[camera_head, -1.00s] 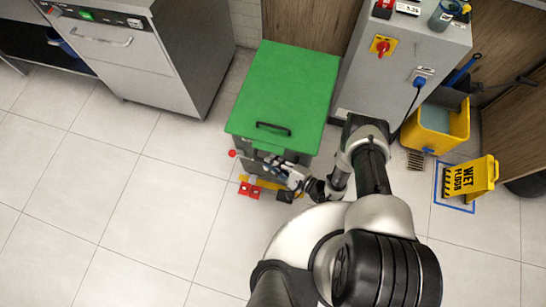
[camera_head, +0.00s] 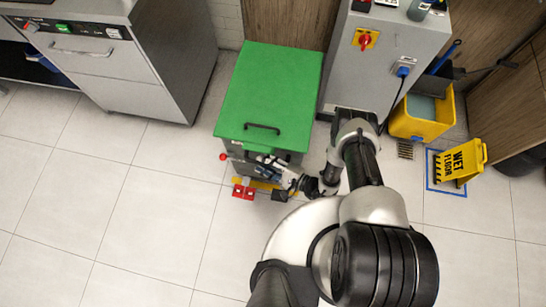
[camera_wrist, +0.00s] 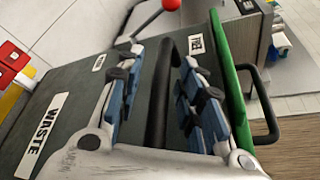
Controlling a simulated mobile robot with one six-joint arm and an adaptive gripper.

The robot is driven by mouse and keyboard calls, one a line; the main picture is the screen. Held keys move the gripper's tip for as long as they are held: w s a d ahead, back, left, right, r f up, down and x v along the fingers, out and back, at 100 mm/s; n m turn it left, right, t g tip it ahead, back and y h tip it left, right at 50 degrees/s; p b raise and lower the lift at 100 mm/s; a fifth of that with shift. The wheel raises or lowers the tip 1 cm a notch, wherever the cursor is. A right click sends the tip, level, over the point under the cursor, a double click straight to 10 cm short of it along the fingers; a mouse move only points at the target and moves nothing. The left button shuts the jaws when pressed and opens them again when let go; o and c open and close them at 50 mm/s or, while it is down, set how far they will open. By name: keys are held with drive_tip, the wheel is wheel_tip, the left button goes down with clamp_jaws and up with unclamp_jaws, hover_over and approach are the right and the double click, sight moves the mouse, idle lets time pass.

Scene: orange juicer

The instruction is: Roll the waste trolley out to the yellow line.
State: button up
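The waste trolley has a green lid (camera_head: 270,90) with a black handle and a dark grey body; its WASTE label (camera_wrist: 42,135) shows in the wrist view. It stands against the back wall, left of the grey cabinet. My gripper (camera_head: 268,168) is at its front side. In the wrist view, my gripper's fingers (camera_wrist: 160,85) lie on both sides of a black bar (camera_wrist: 160,105), with a slim gap visible on the left. A yellow strip (camera_head: 262,184) shows low at the trolley's front; I cannot tell whether it is on the floor.
Red pedals (camera_head: 243,191) and a red ball knob (camera_head: 223,156) stick out at the trolley's front. A steel machine (camera_head: 130,65) stands left, the grey cabinet (camera_head: 385,60) right. A yellow bucket (camera_head: 425,120) and wet floor sign (camera_head: 460,162) stand farther right. The front-left tiles are clear.

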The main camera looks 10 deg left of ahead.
drive_tip(key=v, duration=1.1)
drive_tip(key=shift+s+d, duration=0.2)
drive_tip(key=shift+d, duration=0.1)
drive_tip(key=shift+r, duration=0.1)
drive_tip(key=w+d+r+n+g+h, duration=0.1)
drive_tip(key=w+r+n+g, duration=0.2)
drive_tip(key=r, duration=0.7)
drive_tip(key=w+d+r+n+g+h, duration=0.1)
drive_tip(key=w+d+r+n+g, duration=0.15)
drive_tip(key=r, duration=0.75)
drive_tip(key=w+d+r+n+g+h, duration=0.1)
drive_tip(key=w+r+n+g, duration=0.2)
drive_tip(key=r, duration=0.7)
drive_tip(key=s+d+r+t+h, duration=0.2)
drive_tip(key=s+r, duration=0.3)
drive_tip(key=r, duration=0.3)
drive_tip(key=s+d+r+n+t+h, duration=0.1)
drive_tip(key=s+d+r+t+h, duration=0.1)
drive_tip(key=r, duration=0.6)
drive_tip(key=s+d+r+n+t+h, duration=0.1)
drive_tip(key=s+d+r+t+h, duration=0.1)
drive_tip(key=s+r+h, duration=0.5)
drive_tip(key=shift+s+d+r+t, duration=0.35)
drive_tip(key=shift+r+t, duration=0.3)
drive_tip(key=shift+r, duration=0.25)
drive_tip(key=shift+n, duration=0.25)
